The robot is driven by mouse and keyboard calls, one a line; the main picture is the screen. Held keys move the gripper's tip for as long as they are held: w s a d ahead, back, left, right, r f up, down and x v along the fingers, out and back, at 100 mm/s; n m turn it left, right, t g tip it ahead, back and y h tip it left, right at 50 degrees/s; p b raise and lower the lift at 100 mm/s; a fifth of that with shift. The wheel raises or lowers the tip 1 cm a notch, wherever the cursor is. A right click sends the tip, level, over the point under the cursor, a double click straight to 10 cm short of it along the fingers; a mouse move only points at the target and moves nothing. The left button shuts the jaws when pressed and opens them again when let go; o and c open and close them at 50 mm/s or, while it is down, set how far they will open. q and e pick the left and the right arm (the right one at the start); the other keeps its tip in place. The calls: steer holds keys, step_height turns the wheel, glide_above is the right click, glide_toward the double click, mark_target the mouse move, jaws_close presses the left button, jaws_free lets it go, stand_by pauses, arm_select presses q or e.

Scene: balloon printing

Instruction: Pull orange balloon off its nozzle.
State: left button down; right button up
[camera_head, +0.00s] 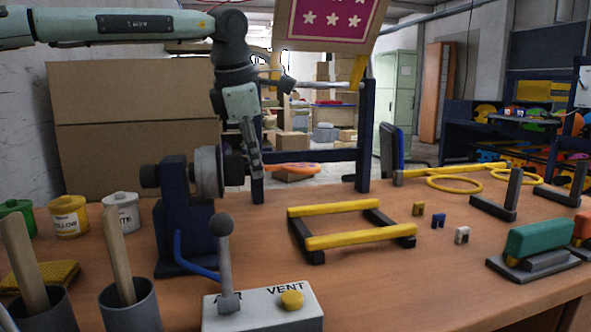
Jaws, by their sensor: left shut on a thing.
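The orange balloon (296,168) is limp and stretches out to the right, level, in the middle of the head view. My left gripper (256,168) comes down from above and is shut on the balloon at its left end. The dark blue stand (183,230) at the left carries a grey round flange and the dark nozzle end (235,168), just left of my fingers. My fingers hide the balloon's neck, so I cannot tell whether it is still around the nozzle. My right gripper is not in view.
A control box (262,312) with a lever and a yellow VENT button stands in front. A yellow-barred rack (360,242) lies right of the stand. A pink starred screen (327,22) hangs above. Paint pots (68,216) stand left; squeegees (540,240) stand right.

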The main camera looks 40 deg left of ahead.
arm_select(q)
steer(key=shift+w+d, duration=0.15)
steer(key=shift+w, duration=0.05)
stand_by(0.4)
steer(key=shift+w+d+r+p, duration=0.1)
steer(key=shift+w+d+p, duration=0.2)
steer(key=shift+w+p, duration=0.15)
step_height(320, 180, up, 3)
steer(key=p, duration=0.2)
steer(key=shift+r+p, duration=0.2)
steer(key=shift+p, duration=0.15)
steer(key=shift+r, duration=0.2)
step_height(320, 180, up, 13)
